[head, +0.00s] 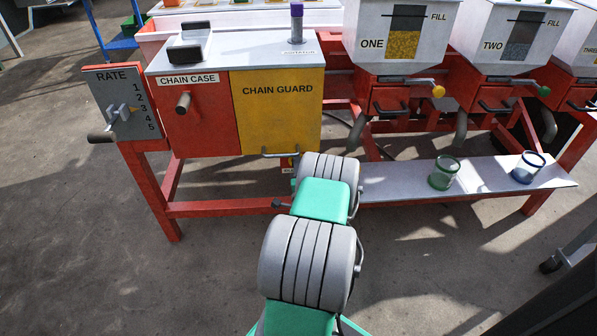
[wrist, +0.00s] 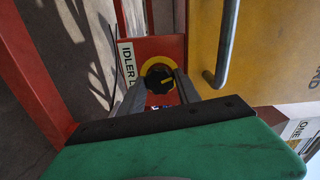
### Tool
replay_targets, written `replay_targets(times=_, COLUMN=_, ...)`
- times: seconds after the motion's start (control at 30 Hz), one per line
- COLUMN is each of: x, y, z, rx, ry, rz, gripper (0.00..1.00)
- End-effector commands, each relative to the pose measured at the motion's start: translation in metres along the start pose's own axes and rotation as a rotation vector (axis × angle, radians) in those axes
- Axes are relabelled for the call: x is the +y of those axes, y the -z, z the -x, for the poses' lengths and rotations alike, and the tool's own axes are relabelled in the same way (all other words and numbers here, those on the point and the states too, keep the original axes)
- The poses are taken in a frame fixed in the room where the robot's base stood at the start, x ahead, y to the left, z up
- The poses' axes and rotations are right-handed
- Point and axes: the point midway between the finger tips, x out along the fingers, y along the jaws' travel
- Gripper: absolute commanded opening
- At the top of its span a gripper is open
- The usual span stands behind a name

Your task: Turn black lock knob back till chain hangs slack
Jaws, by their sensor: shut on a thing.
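My gripper (wrist: 160,88) is shut on the knob, one grey finger on each side. In the head view my arm hides most of the knob area below the yellow chain guard (head: 277,112). The chain is not visible; the guard and the red chain case (head: 195,125) are closed in front.
A metal handle (wrist: 222,45) on the guard's lower edge is close to my gripper. A rate lever (head: 118,115) sticks out at the left. A low shelf (head: 400,190) with a green cup (head: 444,174) and a blue cup (head: 528,167) runs to the right.

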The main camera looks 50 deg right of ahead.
Motion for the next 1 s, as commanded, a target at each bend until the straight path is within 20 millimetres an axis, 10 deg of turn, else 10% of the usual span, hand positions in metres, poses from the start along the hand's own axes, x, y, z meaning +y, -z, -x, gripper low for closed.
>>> replay_targets(times=1.0, x=0.0019, y=-0.0003, z=-0.0002, rx=0.001, ry=0.001, rz=0.963, gripper=0.0)
